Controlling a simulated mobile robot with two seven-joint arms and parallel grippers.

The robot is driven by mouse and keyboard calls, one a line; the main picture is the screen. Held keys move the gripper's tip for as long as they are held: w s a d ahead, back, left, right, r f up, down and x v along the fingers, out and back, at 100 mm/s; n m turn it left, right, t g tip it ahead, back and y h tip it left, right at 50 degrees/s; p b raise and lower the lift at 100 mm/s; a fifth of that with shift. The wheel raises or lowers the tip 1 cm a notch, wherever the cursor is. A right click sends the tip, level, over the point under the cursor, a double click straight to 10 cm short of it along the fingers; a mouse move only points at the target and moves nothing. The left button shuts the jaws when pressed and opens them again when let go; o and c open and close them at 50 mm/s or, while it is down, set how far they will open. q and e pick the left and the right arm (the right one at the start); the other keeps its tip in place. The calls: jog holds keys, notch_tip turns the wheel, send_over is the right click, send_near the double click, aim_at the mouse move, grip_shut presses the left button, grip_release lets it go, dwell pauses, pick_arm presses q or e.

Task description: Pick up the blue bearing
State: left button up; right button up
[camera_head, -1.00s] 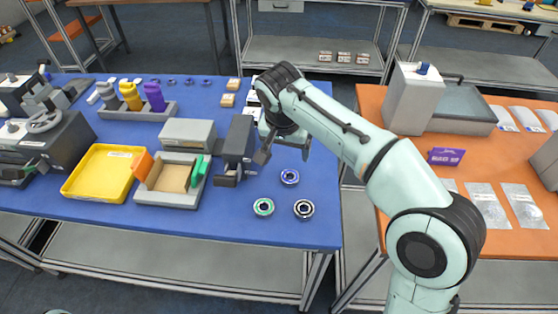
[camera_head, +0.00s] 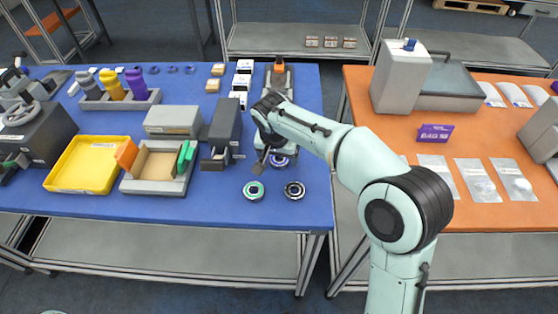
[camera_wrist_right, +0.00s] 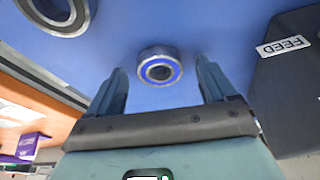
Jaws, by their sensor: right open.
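The blue bearing (camera_head: 279,161), a ring with a blue face, lies on the blue table and is partly hidden by my right arm in the head view. It shows whole in the right wrist view (camera_wrist_right: 160,66). My right gripper (camera_wrist_right: 160,82) is open and empty, its two fingers pointing towards the bearing, which shows centred between the fingertips with a gap on each side. The fingertips' height over the table is hard to tell. In the head view the gripper is mostly hidden behind my arm. My left gripper is not in view.
A green bearing (camera_head: 253,190) and a black bearing (camera_head: 294,190) lie close by, nearer the front edge. A dark box (camera_head: 222,130) labelled FEED in the wrist view stands to the left. A grey tray (camera_head: 155,187) and a yellow tray (camera_head: 78,184) are further left.

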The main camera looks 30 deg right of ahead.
jog(key=shift+f, duration=0.15)
jog(key=c, duration=1.2)
